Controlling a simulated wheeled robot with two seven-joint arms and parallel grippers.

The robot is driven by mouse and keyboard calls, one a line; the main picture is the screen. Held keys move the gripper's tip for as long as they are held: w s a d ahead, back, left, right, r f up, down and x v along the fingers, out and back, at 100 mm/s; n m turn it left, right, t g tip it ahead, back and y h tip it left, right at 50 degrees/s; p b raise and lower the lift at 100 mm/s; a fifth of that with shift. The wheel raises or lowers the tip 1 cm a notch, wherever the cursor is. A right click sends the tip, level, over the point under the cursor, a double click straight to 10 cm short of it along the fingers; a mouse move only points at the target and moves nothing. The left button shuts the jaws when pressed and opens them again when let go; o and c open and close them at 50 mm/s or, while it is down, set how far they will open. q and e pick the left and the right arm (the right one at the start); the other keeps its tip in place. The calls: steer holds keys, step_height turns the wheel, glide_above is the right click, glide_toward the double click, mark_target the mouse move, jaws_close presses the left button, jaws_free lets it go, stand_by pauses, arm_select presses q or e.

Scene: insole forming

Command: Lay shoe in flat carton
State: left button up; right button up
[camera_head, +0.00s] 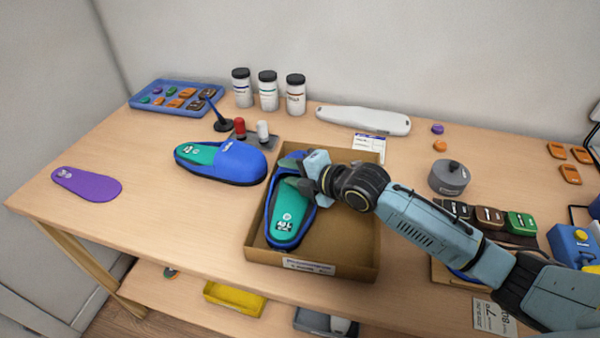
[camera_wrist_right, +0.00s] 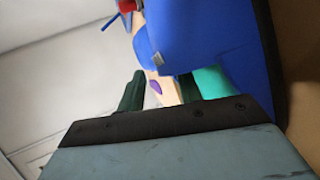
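A blue shoe with a teal insole (camera_head: 287,222) lies in the open brown carton (camera_head: 259,257), along its left side, with its sole down and heel end toward the front. My right gripper (camera_head: 288,177) is at the shoe's upper, over the far left part of the carton. Its dark fingers stand apart, and a gap shows beside one finger in the right wrist view, where the blue upper (camera_wrist_right: 212,45) is close. The gripper hides part of the shoe's toe. A second blue shoe (camera_head: 232,163) lies on the table left of the carton. My left gripper is out of view.
A purple insole (camera_head: 87,184) lies at the table's left. A blue tray (camera_head: 145,105), several jars and a red-and-white-topped stand (camera_head: 240,128) are behind. A white long object (camera_head: 362,120) lies behind the carton. A grey round weight (camera_head: 449,178) stands right. The front left table is clear.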

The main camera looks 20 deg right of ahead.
steer(key=p+v, duration=0.1)
steer(key=v, duration=1.1)
